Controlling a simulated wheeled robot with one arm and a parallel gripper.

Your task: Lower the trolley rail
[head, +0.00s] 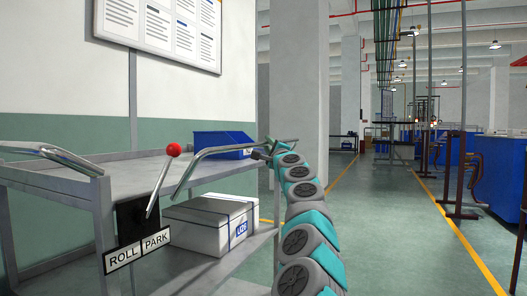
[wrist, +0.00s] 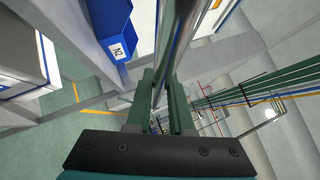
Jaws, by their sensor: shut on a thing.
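The trolley rail (head: 215,151) is a bent chrome bar at the trolley's right side. It rises steeply from the shelf edge and then runs right, above the top shelf. My gripper (head: 259,152) is at the rail's far part, small and partly hidden by my arm in the head view. In the wrist view my gripper (wrist: 165,95) has its two green fingers shut around the rail (wrist: 184,25), which runs up out of the picture between them. The trolley (head: 75,190) is grey metal.
A red-knobbed lever (head: 162,180) leans right above a ROLL/PARK plate (head: 137,249). A blue bin (head: 222,141) stands on the top shelf and a white box (head: 210,222) below. Another chrome handle (head: 50,151) is at left. Open floor (head: 385,230) lies to the right.

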